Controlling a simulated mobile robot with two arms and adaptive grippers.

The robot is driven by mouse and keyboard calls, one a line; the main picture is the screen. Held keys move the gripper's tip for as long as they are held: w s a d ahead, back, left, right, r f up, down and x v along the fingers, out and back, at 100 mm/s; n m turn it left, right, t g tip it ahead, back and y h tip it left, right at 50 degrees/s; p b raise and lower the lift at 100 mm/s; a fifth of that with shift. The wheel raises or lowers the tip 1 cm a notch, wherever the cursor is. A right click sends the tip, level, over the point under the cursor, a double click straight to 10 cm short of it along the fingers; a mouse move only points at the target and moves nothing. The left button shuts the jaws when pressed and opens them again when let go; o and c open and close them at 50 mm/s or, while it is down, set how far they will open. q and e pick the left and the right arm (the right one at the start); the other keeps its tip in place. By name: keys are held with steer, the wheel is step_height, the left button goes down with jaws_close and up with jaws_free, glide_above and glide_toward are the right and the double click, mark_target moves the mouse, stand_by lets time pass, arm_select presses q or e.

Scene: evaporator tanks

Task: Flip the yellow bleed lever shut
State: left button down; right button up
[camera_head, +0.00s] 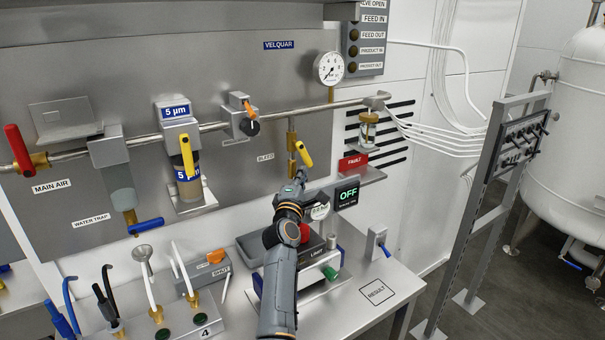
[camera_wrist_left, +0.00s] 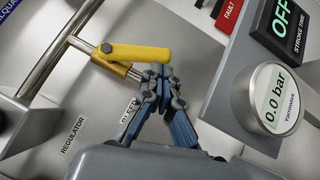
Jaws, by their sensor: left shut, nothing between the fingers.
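In the left wrist view the lever (camera_wrist_left: 137,53) lies at an angle across the brass fitting (camera_wrist_left: 112,62). My left gripper (camera_head: 301,173) is shut and empty, just below the lever's free end. In the left wrist view the closed fingertips (camera_wrist_left: 158,72) are at that free end; I cannot tell whether they touch it. My right gripper is not in view.
A pressure gauge (camera_head: 329,68) stands above right. The OFF display (camera_head: 347,195) and a round 0.0 bar gauge (camera_wrist_left: 275,97) are close to the gripper's right. Another yellow lever (camera_head: 187,156) hangs on the 5 µm filter. The bench holds several fittings.

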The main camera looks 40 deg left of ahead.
arm_select(q)
steer(key=v, duration=0.6)
steer(key=shift+s, duration=0.3)
